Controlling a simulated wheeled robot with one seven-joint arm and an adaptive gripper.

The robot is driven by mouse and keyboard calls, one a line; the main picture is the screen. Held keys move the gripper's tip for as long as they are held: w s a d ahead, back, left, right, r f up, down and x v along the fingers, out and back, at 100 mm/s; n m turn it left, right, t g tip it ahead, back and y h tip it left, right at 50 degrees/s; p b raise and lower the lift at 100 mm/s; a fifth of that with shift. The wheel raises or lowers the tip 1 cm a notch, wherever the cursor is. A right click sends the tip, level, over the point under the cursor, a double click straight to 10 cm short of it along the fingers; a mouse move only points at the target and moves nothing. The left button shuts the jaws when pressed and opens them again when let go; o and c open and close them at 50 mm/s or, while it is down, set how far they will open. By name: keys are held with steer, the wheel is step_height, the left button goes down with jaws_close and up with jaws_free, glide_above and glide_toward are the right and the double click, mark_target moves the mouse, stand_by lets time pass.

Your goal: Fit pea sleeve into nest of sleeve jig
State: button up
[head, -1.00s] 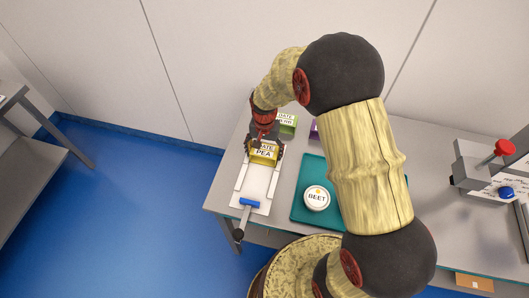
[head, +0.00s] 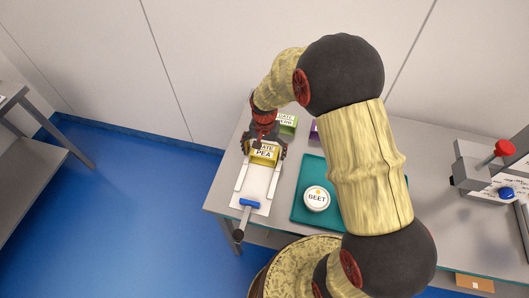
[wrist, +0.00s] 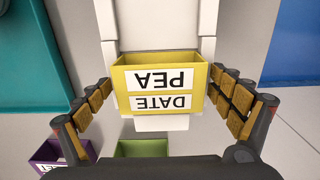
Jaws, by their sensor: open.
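The yellow pea sleeve (head: 264,154), labelled DATE PEA, sits at the far end of the white sleeve jig (head: 254,189). In the wrist view the sleeve (wrist: 160,88) stands upright, open at the top, across the jig's white bed (wrist: 158,25). I cannot tell whether it is fully seated in the nest. My gripper (head: 264,145) is over the sleeve. In the wrist view my gripper's fingers (wrist: 160,105) are spread to either side of the sleeve, with gaps between pads and walls. The jig has a blue clamp piece (head: 249,203) and a handle at its near end.
A green sleeve (head: 287,122) and a purple one (head: 314,130) stand behind, near the jig. A teal tray (head: 299,212) with a white BEET tub (head: 316,198) lies to the right. A grey device with a red knob (head: 505,147) stands far right.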

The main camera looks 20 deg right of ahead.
step_height(320, 180, up, 12)
steer(key=r+p, duration=0.1)
steer(key=p, duration=0.1)
step_height(320, 180, up, 14)
steer(key=n+t, duration=0.2)
steer(key=n, duration=0.1)
glide_above(265, 150)
steer(key=s, duration=0.8)
steer(key=s+r+n+t, duration=0.1)
steer(key=s+r+n, duration=0.1)
steer(key=s, duration=0.5)
steer(key=s+r+n+t, duration=0.1)
steer(key=s+r+t, duration=0.1)
steer(key=s+r, duration=0.3)
steer(key=s, duration=0.2)
steer(key=shift+s+n+t, duration=0.3)
steer(key=shift+s+n, duration=0.05)
steer(key=shift+n, duration=0.05)
steer(key=shift+a, duration=0.1)
